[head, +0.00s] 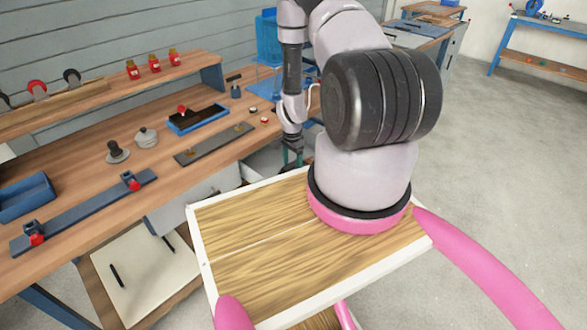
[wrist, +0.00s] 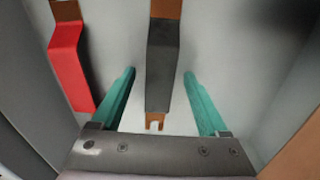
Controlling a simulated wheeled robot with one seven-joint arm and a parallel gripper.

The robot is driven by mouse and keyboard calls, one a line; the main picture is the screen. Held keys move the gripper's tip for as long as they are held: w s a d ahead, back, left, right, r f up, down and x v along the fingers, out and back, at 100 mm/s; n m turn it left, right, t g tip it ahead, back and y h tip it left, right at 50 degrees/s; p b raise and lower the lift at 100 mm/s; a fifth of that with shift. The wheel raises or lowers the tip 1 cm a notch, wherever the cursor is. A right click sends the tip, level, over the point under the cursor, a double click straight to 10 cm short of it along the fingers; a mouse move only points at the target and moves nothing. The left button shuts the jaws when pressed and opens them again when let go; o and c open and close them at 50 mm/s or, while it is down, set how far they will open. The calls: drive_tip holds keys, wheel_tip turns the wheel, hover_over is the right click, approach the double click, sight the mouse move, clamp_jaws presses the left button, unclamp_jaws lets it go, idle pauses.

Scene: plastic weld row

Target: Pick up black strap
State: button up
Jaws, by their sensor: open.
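The black strap (wrist: 159,80) shows in the wrist view as a dark bent strip with copper-brown ends, lying on a pale surface. My gripper (wrist: 159,72) is open, with one teal finger on each side of the strap and a gap on both sides. Whether the fingertips are level with the strap in height I cannot tell. In the head view my gripper (head: 292,156) hangs low beside the bench, over a pale drawer-like space; the strap cannot be made out there.
A red strap (wrist: 70,62) lies just left of the left finger. Grey walls flank the pale surface.

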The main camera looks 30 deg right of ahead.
clamp_jaws()
drive_tip(key=shift+r, duration=0.15)
